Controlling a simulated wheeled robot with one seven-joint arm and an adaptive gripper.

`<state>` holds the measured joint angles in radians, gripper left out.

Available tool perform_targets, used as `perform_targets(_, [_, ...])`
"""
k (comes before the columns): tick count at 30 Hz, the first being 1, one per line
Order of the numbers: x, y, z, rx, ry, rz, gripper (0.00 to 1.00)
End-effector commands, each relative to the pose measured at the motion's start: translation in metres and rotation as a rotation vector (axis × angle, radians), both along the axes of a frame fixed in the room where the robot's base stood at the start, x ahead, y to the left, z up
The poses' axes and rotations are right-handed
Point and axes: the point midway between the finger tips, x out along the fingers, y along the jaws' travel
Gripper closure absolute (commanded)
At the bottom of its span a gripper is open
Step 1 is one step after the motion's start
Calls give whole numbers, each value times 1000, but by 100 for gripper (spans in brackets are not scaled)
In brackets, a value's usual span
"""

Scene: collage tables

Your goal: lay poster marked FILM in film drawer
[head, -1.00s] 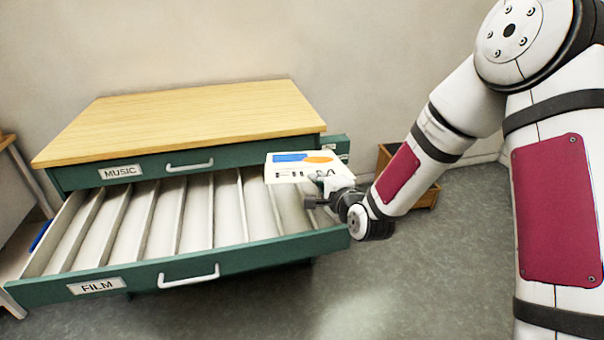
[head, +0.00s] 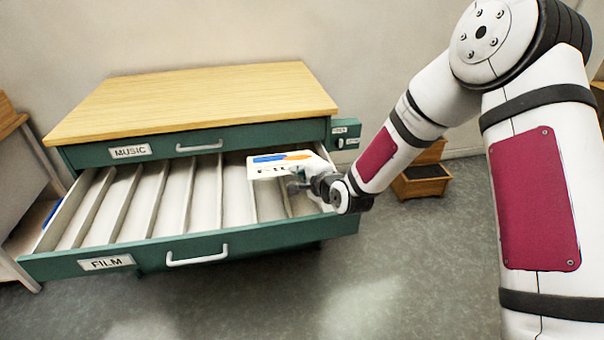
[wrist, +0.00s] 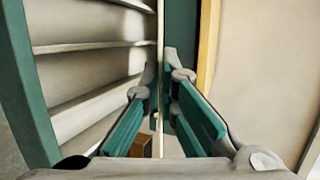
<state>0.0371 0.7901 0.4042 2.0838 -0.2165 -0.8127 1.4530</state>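The poster (head: 280,161) is a white sheet with blue and orange shapes and dark lettering, partly legible. My gripper (head: 298,187) is shut on its near right part and holds it above the right end of the open film drawer (head: 130,258). In the wrist view, the poster (wrist: 160,50) appears edge-on as a thin strip between the fingers (wrist: 158,110). The drawer has a green front labelled FILM, a white handle and several slots split by pale dividers. In the wrist view, its slots lie to the left. The poster appears clear of the drawer floor.
The closed MUSIC drawer (head: 165,151) sits above, under the wooden cabinet top (head: 200,100). A wooden box (head: 421,182) stands on the floor to the right. The drawer's slots look empty.

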Motion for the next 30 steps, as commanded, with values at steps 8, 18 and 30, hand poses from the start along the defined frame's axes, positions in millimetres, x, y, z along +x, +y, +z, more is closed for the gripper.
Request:
perform_targets(8, [20, 5, -27, 0, -1, 0, 100])
perform_targets(18, [35, 9, -55, 0, -1, -1, 100])
perform_targets(30, [39, 11, -63, -1, -1, -1, 100])
